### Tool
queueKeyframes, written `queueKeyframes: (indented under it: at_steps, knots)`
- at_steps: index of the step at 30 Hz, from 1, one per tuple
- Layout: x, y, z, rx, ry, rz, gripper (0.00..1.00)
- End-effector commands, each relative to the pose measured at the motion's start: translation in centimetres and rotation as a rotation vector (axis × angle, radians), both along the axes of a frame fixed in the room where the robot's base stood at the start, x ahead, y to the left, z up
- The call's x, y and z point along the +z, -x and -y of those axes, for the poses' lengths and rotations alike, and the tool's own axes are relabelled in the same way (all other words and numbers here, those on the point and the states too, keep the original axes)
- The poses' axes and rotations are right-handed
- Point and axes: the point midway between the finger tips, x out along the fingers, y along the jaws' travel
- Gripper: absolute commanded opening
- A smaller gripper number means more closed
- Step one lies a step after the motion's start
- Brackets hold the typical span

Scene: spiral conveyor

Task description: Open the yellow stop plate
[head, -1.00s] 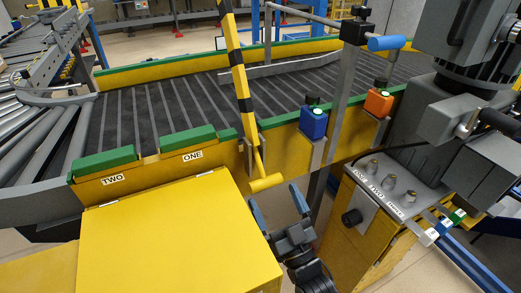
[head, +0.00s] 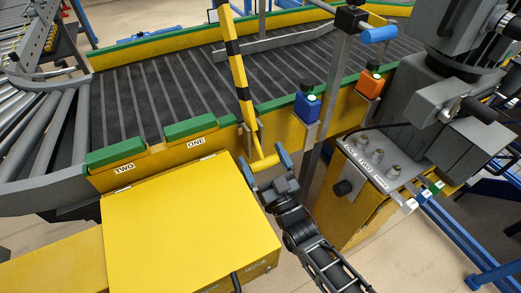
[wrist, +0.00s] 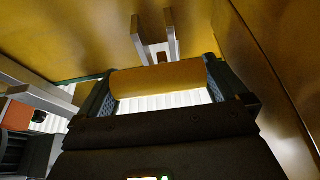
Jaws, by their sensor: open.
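A black-and-yellow striped bar (head: 237,75) stands upright at the near side wall of the conveyor. At its foot a yellow cylindrical handle (head: 265,162) sticks out toward me. My gripper (head: 264,165) is open with its blue-grey fingers on either side of this handle. In the wrist view the handle (wrist: 160,78) lies crosswise between the fingers (wrist: 160,92), close to both. I cannot tell whether either finger touches it. I cannot make out a separate yellow stop plate for certain.
A yellow box (head: 190,230) stands close at the left of my gripper. Green-topped plates labelled ONE (head: 190,128) and TWO (head: 115,153) sit on the conveyor edge. Blue (head: 307,106) and orange (head: 371,84) button boxes and a knob panel (head: 375,160) are at the right.

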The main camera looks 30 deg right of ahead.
Motion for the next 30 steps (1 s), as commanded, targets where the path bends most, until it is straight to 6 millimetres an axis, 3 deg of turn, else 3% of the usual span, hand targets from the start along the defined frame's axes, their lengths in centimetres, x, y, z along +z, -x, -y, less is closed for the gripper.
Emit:
queueKeyframes:
  at_steps: [6, 14, 30]
  knots:
    - [0.7, -1.5, 0.0, 0.0, 0.0, 0.001, 1.0]
    - [0.7, -1.6, 0.0, 0.0, 0.0, 0.0, 1.0]
    - [0.7, -1.6, 0.0, 0.0, 0.0, 0.0, 0.49]
